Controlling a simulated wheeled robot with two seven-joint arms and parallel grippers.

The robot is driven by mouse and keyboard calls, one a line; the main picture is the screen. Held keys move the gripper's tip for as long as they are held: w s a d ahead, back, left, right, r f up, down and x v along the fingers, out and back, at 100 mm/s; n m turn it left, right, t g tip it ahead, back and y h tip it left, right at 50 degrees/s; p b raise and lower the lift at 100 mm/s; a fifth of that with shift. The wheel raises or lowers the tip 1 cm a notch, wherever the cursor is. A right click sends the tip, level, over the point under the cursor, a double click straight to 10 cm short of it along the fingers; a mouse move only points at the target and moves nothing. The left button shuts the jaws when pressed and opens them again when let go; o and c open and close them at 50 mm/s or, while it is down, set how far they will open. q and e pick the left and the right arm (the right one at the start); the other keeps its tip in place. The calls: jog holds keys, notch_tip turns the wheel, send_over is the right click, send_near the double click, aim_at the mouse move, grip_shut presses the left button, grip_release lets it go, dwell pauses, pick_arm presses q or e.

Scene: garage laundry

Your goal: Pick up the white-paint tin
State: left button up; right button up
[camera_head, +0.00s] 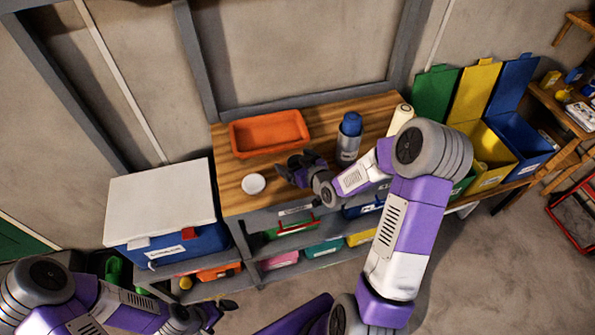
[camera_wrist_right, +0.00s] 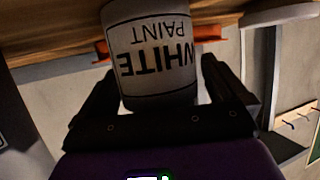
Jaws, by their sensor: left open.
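The white-paint tin (camera_wrist_right: 155,60) shows upside down in the right wrist view, with its black "WHITE PAINT" label facing the camera. It is between the two dark fingers of my right gripper (camera_wrist_right: 160,95). I cannot tell whether both fingers press on it. My left gripper (camera_head: 218,312) is open and empty, low at the bottom, away from the bench.
A white-lidded blue cooler (camera_head: 170,235) stands at left. Green, yellow and blue bins (camera_head: 525,140) stand at right. Shelves below hold coloured boxes.

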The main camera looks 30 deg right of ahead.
jog(key=c, duration=1)
jog(key=shift+r, duration=0.1)
